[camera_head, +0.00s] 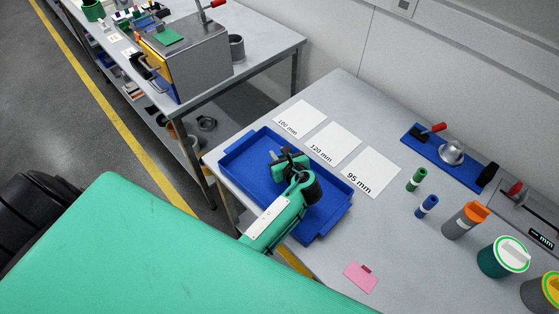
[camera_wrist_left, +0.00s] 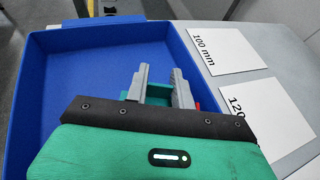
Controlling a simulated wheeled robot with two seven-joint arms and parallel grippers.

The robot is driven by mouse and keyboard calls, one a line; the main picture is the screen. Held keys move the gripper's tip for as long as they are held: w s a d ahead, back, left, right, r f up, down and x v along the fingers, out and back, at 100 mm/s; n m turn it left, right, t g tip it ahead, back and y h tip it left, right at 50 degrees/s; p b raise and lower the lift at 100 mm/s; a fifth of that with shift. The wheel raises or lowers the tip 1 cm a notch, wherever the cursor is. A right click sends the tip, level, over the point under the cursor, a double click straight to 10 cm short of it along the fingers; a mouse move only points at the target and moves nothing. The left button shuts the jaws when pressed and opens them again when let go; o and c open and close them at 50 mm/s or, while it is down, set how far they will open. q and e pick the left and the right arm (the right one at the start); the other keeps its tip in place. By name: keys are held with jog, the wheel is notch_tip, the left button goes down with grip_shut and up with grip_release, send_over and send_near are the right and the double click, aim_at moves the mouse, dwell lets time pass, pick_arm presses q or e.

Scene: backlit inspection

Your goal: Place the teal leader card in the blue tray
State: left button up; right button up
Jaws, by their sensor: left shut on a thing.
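The blue tray (camera_head: 240,160) lies on the grey table at the left end. My left gripper (camera_head: 278,157) is over the inside of the tray, pointing down into it. In the left wrist view, the gripper's grey fingers (camera_wrist_left: 161,78) are shut on the teal leader card (camera_wrist_left: 158,91), of which only a small part shows between them. The tray (camera_wrist_left: 40,95) fills the space around and below the fingers. I cannot tell whether the card touches the tray floor. My right gripper is not in view.
White sheets marked 100 mm (camera_head: 299,118), 120 mm (camera_head: 333,142) and 95 mm (camera_head: 370,171) lie behind the tray. A pink card (camera_head: 360,277) lies to its right. Green (camera_head: 416,180) and blue (camera_head: 427,206) cylinders and an orange-topped grey container (camera_head: 465,221) stand further right.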

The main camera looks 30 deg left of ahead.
pick_arm(q)
jog(key=shift+f, duration=1.8)
jog(key=o, duration=0.8)
jog(key=shift+f, duration=0.1)
jog(key=shift+c, duration=0.2)
jog(key=b+v, duration=0.1)
jog(key=v, duration=1.1)
jog(key=shift+s+b, duration=0.1)
jog(key=shift+b, duration=0.2)
